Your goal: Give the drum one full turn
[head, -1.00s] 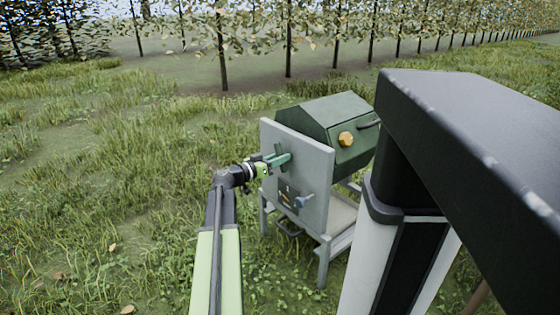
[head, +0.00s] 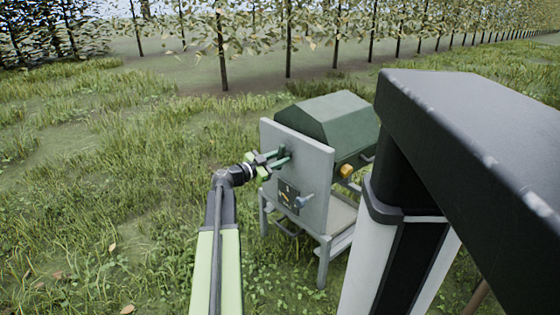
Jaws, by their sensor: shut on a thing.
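The dark green, many-sided drum (head: 340,113) is mounted behind an upright grey panel (head: 312,165) on a stand. My gripper (head: 281,158) is at the left face of the panel, in front of the drum's axis. It is shut on the dark crank or handle (head: 287,151) there, which is small and partly hidden by the fingers.
The stand's grey legs (head: 323,262) rest on grass. Open grass lies to the left, and a row of trees (head: 289,40) stands behind.

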